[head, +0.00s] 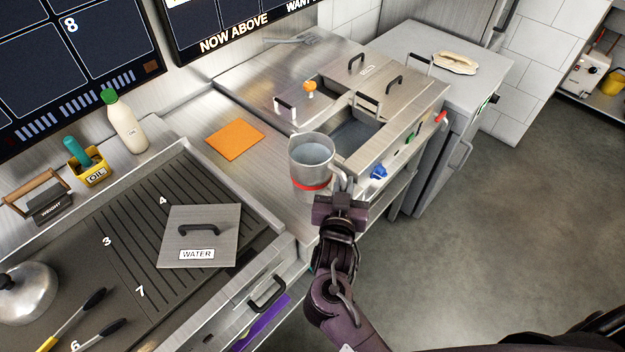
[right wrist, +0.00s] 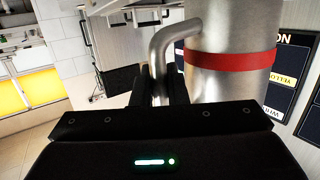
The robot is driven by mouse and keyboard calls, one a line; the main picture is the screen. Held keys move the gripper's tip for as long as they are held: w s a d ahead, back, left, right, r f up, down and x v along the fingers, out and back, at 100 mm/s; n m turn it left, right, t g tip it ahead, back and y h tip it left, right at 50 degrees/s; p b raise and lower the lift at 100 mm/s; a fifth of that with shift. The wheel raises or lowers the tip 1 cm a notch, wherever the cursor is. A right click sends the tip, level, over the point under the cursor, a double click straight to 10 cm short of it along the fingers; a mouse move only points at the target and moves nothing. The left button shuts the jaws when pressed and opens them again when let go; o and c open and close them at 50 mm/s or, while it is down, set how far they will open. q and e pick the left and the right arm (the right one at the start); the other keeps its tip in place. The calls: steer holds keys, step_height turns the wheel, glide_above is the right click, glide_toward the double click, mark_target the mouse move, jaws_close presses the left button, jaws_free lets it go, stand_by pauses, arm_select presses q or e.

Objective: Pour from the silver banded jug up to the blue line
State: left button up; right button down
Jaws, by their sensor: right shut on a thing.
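The silver jug (head: 312,172) has a red band (right wrist: 230,62) around its lower part and stands upright at the front edge of the steel counter. I cannot tell whether its base touches the counter. Its inside shows a pale grey-blue surface, perhaps liquid. My right gripper (head: 341,190) is shut on the jug's handle (right wrist: 160,60), at the jug's right side. Just behind the jug is an open steel well (head: 352,134) with a grey-blue inside. I see no blue line in either view. My left gripper is not in view.
A steel lid marked WATER (head: 215,222) lies on the ribbed griddle. An orange square (head: 235,139) lies on the counter left of the jug. A white bottle (head: 126,124) and a yellow OIL tub (head: 88,172) stand behind the griddle. An orange-knobbed tool (head: 310,88) sticks up near the well.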

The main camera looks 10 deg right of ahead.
steer(key=shift+r+p, duration=0.5)
steer(key=shift+r, duration=0.4)
steer(key=shift+w+d+f, duration=0.1)
steer(key=shift+w, duration=0.1)
steer(key=w+d+b, duration=0.9)
steer(key=w+b, duration=0.1)
steer(key=b, duration=0.1)
steer(key=w+d+r+n+y+b, duration=0.1)
steer(key=w+d+r+n+b, duration=0.1)
steer(key=d+b, duration=0.5)
steer(key=d, duration=0.3)
steer(key=shift+d+r+g+b, duration=0.15)
steer(key=shift+d+g+b, duration=0.15)
steer(key=shift+g+b, duration=0.1)
